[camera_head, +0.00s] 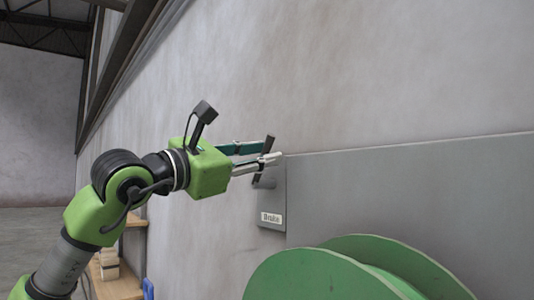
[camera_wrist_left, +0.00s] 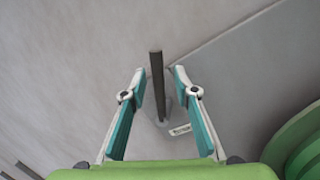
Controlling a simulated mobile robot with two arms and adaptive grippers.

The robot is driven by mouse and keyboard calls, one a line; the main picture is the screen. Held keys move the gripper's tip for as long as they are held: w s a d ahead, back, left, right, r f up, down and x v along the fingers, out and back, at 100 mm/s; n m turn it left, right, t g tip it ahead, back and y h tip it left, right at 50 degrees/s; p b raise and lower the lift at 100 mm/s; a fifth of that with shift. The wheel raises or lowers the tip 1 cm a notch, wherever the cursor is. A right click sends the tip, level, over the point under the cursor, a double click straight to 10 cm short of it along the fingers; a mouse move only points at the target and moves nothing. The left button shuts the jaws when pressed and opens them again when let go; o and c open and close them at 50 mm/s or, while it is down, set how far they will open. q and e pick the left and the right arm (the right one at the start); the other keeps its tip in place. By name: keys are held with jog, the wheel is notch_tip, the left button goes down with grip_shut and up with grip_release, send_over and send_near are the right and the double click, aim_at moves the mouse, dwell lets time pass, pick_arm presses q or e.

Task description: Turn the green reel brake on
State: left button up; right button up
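The brake lever is a dark bar (camera_wrist_left: 157,85) on a grey plate (camera_head: 272,200) fixed to the wall. The plate carries a white label (camera_head: 270,218) that appears to read "Brake". In the head view the lever points up and leans slightly right at its top. My left gripper (camera_head: 273,152) is at the lever, with its teal-padded fingers open. In the left wrist view the lever stands between the fingertips (camera_wrist_left: 160,76), with a gap visible on each side. The fingers partly hide the lever in the head view. My right gripper is not in view.
A large green reel (camera_head: 320,278) stands below and right of the plate. A grey panel (camera_head: 420,190) covers the wall at the right. Wooden shelves (camera_head: 120,285) with small items stand at the lower left behind my left arm. The wall above is bare.

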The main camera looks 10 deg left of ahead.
pick_arm(q)
jog(key=v, duration=1)
